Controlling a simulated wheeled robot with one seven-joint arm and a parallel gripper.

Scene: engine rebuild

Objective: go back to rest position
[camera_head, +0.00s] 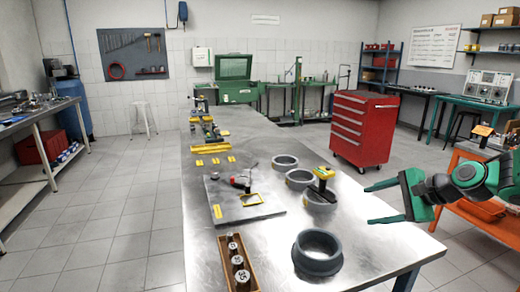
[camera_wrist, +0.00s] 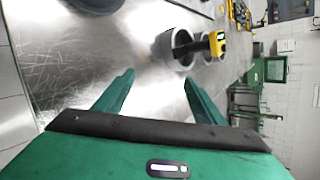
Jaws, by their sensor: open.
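My gripper (camera_head: 383,203) is green and open, with nothing between its fingers. In the head view it is at the right, over the right edge of the metal table (camera_head: 160,0). In the wrist view its two fingers (camera_wrist: 158,98) are spread apart, with the table surface beyond them. It is apart from the grey rings and the yellow-and-black tool on the table.
Grey rings (camera_head: 285,162) stand on the table, with a yellow-topped tool (camera_head: 324,173) at one. A large dark ring (camera_head: 317,254) and a wooden tray (camera_head: 237,262) of cylinders are near the front. A red cabinet (camera_head: 362,130) stands behind my gripper.

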